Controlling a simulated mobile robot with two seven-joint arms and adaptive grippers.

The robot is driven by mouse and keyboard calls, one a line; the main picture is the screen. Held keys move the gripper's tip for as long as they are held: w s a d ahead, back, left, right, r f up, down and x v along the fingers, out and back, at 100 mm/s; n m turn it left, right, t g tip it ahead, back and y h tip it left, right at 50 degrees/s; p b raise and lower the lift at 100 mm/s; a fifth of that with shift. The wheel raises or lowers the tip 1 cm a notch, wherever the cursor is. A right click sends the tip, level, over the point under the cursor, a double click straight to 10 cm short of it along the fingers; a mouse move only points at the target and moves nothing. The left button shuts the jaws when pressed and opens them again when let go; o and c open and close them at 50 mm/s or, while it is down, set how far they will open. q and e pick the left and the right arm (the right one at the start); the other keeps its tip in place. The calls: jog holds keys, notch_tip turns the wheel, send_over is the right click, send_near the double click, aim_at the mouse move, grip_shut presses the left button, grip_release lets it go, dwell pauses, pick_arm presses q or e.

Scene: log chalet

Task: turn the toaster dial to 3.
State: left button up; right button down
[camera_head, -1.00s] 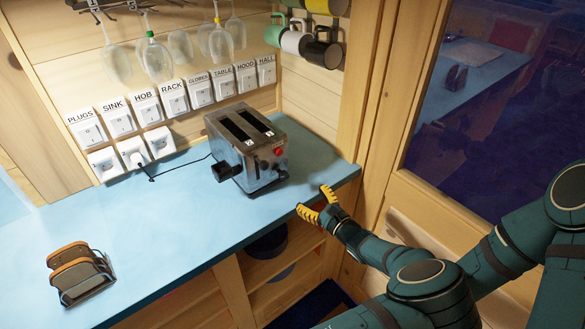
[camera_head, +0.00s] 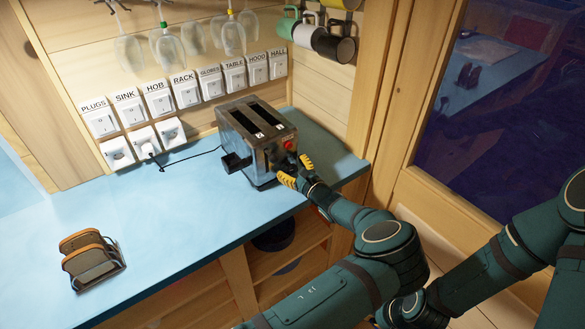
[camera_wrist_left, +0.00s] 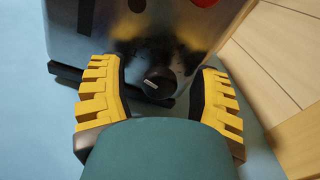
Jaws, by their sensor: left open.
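The metal toaster (camera_head: 247,150) stands on the blue counter with two slots on top and a red button (camera_head: 289,144) on the end facing my arm. My left gripper (camera_head: 296,170) is at that end, open, its yellow fingers spread. In the left wrist view the black toaster dial (camera_wrist_left: 158,88) shows between the two fingers of the left gripper (camera_wrist_left: 161,70), with a visible gap on both sides. The dial has a short white mark, left of its middle. I cannot read any numbers around it. In the head view the gripper hides the dial. My right gripper is out of view.
A black cable runs from the toaster to the wall sockets (camera_head: 144,140). Labelled switches (camera_head: 187,93) line the wall, with glasses and mugs (camera_head: 334,44) hanging above. A brown rack (camera_head: 92,262) stands at the counter's left. The counter (camera_head: 180,220) between is clear.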

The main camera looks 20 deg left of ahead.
pick_arm(q)
grip_shut()
jog(key=shift+r+m, duration=0.1)
jog(key=shift+m, duration=0.2)
jog(key=shift+m+p, duration=0.4)
jog(key=shift+m, duration=0.5)
jog(key=m, duration=0.2)
jog(key=shift+w+m+p, duration=0.1)
jog(key=shift+m+p, duration=0.2)
jog(key=m, duration=0.3)
jog(key=shift+m+p, duration=0.3)
jog(key=shift+m, duration=1.5)
